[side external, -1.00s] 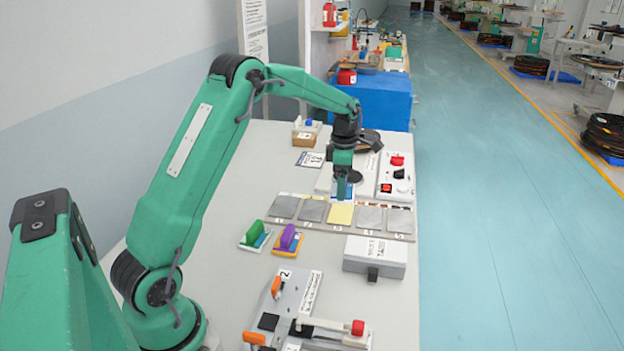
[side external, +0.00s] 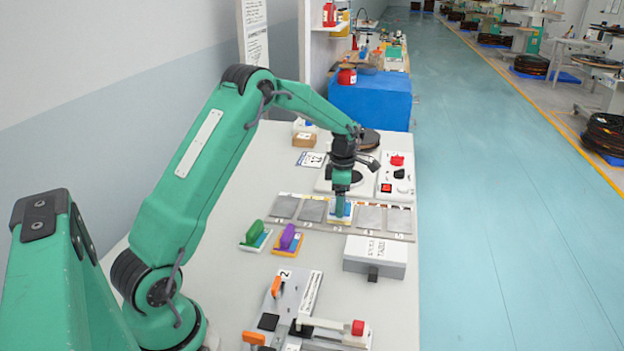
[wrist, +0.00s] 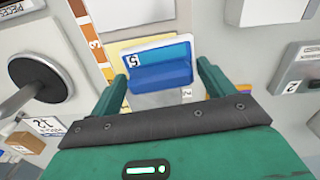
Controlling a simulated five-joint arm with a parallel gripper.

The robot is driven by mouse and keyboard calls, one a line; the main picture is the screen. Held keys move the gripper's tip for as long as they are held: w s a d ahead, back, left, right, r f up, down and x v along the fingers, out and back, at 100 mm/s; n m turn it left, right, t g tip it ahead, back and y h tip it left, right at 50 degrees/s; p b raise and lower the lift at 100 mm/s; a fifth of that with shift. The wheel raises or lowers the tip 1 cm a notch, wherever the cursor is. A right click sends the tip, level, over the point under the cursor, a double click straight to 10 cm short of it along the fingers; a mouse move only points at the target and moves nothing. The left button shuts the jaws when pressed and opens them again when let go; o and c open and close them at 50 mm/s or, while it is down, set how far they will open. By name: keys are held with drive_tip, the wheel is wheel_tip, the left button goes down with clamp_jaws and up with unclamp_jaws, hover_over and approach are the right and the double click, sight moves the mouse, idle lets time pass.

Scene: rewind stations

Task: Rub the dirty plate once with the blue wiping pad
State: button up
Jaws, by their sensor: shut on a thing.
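My gripper (side external: 341,205) is shut on the blue wiping pad (wrist: 160,68), which has a blue grip, a pale base and a "5" label. The pad is low over the middle of the plate row. The yellow plate (wrist: 115,48), the one that differs from the grey plates, shows past the pad's edge in the wrist view. In the side view the pad and fingers largely cover it. I cannot tell for sure whether the pad touches the plate.
Grey plates (side external: 284,207) lie on both sides in the same row. A green-handled pad (side external: 253,234) and a purple-handled pad (side external: 288,239) stand in front on the left. A grey-white box (side external: 375,256) is in front on the right. A panel with red buttons (side external: 397,175) lies behind.

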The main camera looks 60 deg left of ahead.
drive_tip(key=shift+f, duration=0.5)
drive_tip(key=shift+w+a+f, duration=0.25)
drive_tip(key=shift+a+f, duration=0.05)
drive_tip(key=shift+f, duration=0.35)
drive_tip(key=shift+c, duration=0.3)
drive_tip(key=shift+w+a+f, duration=0.15)
drive_tip(key=shift+w+a, duration=1.35)
drive_tip(key=shift+a, duration=0.1)
drive_tip(key=shift+s+d, duration=1.8)
drive_tip(key=shift+d, duration=0.15)
drive_tip(key=shift+w+a, duration=1.7)
drive_tip(key=shift+a, duration=0.1)
drive_tip(key=shift+w+a, duration=0.2)
wheel_tip(320, 180, up, 8)
drive_tip(key=shift+s+d, duration=0.1)
